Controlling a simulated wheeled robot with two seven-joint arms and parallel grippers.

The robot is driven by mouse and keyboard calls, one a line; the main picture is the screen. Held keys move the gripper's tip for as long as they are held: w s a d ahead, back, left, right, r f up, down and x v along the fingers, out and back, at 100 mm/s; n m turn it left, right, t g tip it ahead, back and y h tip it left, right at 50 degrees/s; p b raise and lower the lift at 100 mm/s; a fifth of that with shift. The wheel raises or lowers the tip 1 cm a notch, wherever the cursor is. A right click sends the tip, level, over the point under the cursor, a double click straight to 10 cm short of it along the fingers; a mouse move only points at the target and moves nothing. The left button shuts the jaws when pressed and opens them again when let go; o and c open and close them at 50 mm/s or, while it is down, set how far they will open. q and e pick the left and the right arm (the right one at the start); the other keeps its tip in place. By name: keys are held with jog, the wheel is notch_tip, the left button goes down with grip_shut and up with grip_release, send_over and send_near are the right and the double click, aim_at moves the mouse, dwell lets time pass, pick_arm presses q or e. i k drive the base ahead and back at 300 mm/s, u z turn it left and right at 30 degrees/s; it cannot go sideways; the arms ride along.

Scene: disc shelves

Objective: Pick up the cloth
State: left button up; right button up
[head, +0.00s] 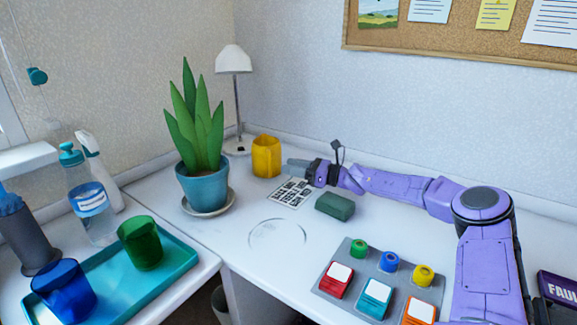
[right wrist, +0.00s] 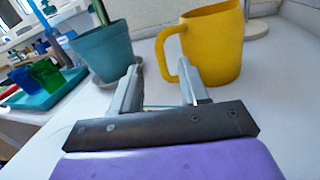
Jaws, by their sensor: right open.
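A dark green, folded-looking block (head: 335,206) lies on the white desk in the head view; it may be the cloth, but I cannot tell for sure. My right gripper (head: 292,167) is behind it and to its left, beside the yellow mug (head: 266,157). In the right wrist view my right gripper (right wrist: 162,72) has its fingers apart with nothing held between them. The yellow mug also shows there (right wrist: 212,45), just beyond the right finger. The green block is not visible in that view. My left gripper is not in view.
A potted plant (head: 203,189) on a saucer stands left of the mug, with a white lamp (head: 234,60) behind. A printed card (head: 291,193) lies near the block. A grey button panel (head: 352,250) is in front. A teal tray (head: 178,268) with cups is at left.

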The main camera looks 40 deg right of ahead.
aim_at(340, 208)
jog(key=z, duration=1.5)
